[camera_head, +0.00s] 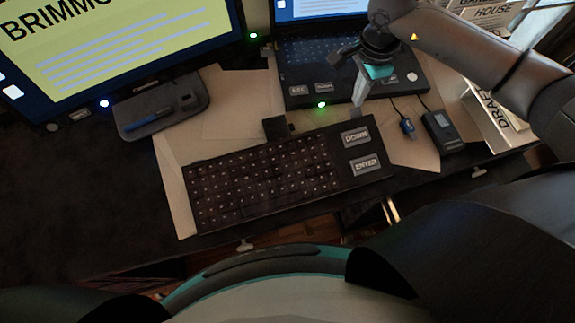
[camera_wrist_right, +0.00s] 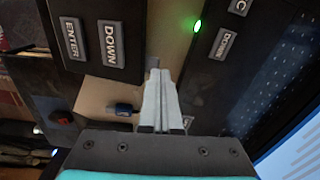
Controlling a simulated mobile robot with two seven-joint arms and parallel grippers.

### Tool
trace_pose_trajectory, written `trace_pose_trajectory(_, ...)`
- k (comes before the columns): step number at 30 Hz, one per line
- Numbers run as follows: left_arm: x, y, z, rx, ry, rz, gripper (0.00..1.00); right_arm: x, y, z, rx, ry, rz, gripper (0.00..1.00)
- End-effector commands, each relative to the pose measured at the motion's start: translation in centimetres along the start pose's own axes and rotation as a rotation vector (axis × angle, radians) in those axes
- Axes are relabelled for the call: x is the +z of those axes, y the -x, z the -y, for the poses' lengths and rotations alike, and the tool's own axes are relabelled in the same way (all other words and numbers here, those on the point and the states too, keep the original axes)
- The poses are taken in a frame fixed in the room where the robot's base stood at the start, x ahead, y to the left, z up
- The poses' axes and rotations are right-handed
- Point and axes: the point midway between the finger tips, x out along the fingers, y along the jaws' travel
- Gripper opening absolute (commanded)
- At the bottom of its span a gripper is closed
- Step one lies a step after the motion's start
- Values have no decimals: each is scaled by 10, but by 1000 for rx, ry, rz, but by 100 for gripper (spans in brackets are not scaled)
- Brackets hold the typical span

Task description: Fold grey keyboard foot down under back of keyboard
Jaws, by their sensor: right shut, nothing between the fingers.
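The black keyboard (camera_head: 265,178) lies on the desk with its back edge towards the laptop. Its DOWN and ENTER keys show at its right end in the head view and at the upper left in the right wrist view (camera_wrist_right: 80,70). A small grey piece, which looks like the grey foot (camera_head: 357,111), stands at the back right edge; it shows just past my fingertips in the wrist view (camera_wrist_right: 152,62). My right gripper (camera_head: 360,93) is shut and empty, its tips beside this piece. I cannot tell whether they touch. My left gripper is not in view.
A dark square piece (camera_head: 277,127) sticks out behind the keyboard's middle. The laptop (camera_head: 335,60) is close behind my right gripper. A small blue connector (camera_head: 407,127) and a black box (camera_head: 442,131) lie to the right. A monitor (camera_head: 115,50) and a pen tray (camera_head: 160,106) are at the left.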

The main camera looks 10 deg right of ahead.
Motion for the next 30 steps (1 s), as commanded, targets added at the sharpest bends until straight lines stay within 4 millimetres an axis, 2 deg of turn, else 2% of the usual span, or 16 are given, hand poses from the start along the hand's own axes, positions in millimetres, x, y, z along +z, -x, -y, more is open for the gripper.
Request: trace_pose_trajectory(30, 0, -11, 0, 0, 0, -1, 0, 0, -11, 0, 0, 0, 0, 0)
